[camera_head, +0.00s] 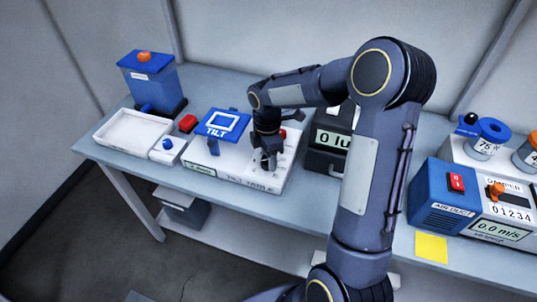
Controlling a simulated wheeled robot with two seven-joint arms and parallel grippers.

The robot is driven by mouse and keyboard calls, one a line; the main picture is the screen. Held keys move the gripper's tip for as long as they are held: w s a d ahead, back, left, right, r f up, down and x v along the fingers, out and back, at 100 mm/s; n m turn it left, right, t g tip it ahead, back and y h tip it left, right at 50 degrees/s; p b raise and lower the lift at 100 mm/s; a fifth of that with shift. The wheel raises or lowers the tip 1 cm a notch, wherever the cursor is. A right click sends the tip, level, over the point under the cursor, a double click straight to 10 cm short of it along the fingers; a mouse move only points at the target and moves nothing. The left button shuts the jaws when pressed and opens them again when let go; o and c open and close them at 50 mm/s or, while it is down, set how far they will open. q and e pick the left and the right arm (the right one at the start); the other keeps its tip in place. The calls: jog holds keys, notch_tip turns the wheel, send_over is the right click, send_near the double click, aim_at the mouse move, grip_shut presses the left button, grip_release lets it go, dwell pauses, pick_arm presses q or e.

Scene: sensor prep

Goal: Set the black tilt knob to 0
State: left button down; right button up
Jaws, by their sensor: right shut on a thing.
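The tilt device is a white box (230,172) on the table, left of centre, with a blue platform (222,123) marked TILT on top and a small display on its front face. My right gripper (266,160) points down over the right part of the box's top and is shut at the place of the tilt knob. The black tilt knob is hidden by the gripper and cannot be made out, nor can its setting. My left gripper is not in view.
A meter (327,137) with a "0 lu" display stands behind my right arm. A blue air duct unit (447,200) and yellow note (431,247) are at right.

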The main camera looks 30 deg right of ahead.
jog(key=shift+r+n+p, duration=0.1)
jog(key=shift+n+p, duration=0.2)
jog(key=shift+n, duration=1.2)
jog(key=o, duration=1)
jog(key=r, duration=0.7)
jog(key=shift+w+r+b, duration=0.25)
jog(key=shift+r+b, duration=0.05)
